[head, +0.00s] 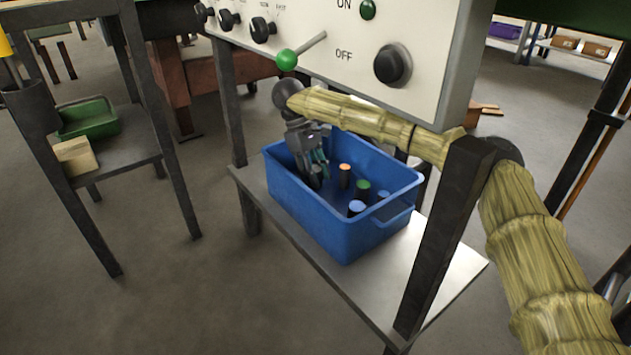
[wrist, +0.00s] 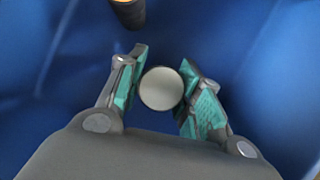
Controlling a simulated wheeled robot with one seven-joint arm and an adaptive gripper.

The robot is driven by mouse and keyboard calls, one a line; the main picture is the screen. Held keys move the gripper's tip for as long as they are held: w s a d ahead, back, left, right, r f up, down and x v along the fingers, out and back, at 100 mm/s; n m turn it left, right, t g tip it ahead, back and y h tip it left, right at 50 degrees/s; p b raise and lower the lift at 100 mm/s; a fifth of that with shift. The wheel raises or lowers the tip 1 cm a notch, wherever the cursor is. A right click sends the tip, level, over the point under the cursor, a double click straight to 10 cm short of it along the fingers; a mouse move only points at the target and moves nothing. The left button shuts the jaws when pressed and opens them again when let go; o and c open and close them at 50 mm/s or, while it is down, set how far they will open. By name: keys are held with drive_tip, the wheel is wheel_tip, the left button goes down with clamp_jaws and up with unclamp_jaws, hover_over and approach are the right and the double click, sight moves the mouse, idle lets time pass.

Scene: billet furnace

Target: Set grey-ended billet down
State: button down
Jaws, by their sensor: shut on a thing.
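The grey-ended billet (wrist: 161,88) shows its round pale grey end between the teal-padded fingers in the wrist view. My gripper (wrist: 162,90) is shut on it, with the fingers on its left and right sides. In the head view my gripper (head: 318,168) points down inside the blue bin (head: 345,218), near its left side. The billet is mostly hidden there by the fingers. I cannot tell whether its lower end touches the bin floor.
In the bin stand an orange-ended billet (head: 344,172), a green-ended billet (head: 362,188) and blue-ended billets (head: 356,207). The bin rests on a grey shelf (head: 262,205) under the control panel (head: 420,25). A dark post (head: 445,240) rises at the shelf's front right.

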drive_tip(key=shift+f, duration=0.25)
drive_tip(key=c, duration=1)
unclamp_jaws()
